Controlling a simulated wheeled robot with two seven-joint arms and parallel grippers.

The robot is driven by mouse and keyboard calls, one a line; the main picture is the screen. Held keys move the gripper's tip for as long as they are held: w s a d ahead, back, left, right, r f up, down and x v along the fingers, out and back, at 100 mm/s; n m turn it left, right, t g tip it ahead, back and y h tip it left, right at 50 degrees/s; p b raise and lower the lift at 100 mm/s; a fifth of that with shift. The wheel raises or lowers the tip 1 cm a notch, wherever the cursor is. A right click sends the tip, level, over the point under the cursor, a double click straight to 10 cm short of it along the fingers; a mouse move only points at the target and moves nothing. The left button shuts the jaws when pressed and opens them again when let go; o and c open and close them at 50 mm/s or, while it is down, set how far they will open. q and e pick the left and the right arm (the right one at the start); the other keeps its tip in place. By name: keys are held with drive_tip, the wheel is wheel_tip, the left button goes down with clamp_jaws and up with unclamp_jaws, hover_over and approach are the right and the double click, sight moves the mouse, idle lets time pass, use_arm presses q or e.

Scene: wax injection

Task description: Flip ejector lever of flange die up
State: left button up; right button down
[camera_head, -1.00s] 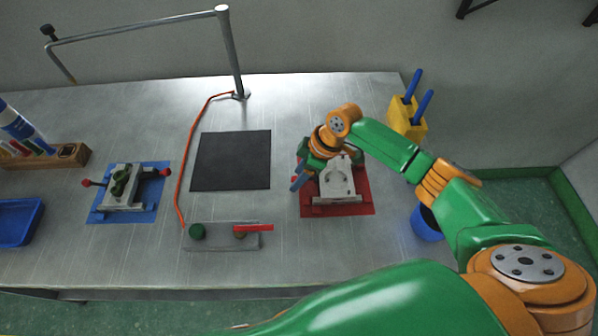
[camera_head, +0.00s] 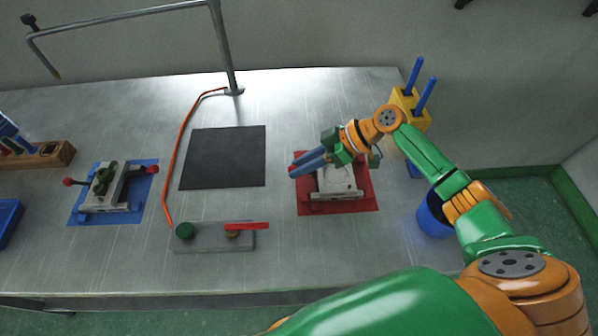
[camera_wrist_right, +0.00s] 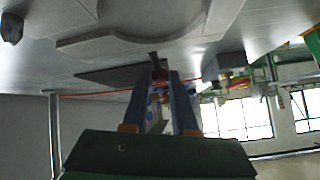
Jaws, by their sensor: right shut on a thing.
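The light grey die (camera_head: 338,181) sits on a red mat (camera_head: 362,203) on the right part of the bench. My right gripper (camera_head: 294,168) reaches over the back left part of this die, its blue fingers lying nearly level and pointing left. In the right wrist view the right gripper (camera_wrist_right: 159,76) is shut on a small lever with a dark stem (camera_wrist_right: 154,57) and a reddish end, beside the grey die body (camera_wrist_right: 150,30). The fingers hide most of the lever. My left gripper is not in view.
A second die (camera_head: 105,187) with red-knobbed levers sits on a blue mat at left. A black mat (camera_head: 225,157), an orange cord (camera_head: 176,150) and a grey plate with a red handle (camera_head: 247,227) lie between. A yellow holder (camera_head: 408,108) and blue cup (camera_head: 432,218) stand at right.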

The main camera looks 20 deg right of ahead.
drive_tip(key=c, duration=0.7)
unclamp_jaws()
drive_tip(key=b+v, duration=0.2)
drive_tip(key=v, duration=0.5)
drive_tip(key=shift+s+d, duration=0.1)
drive_tip(key=shift+r, duration=0.1)
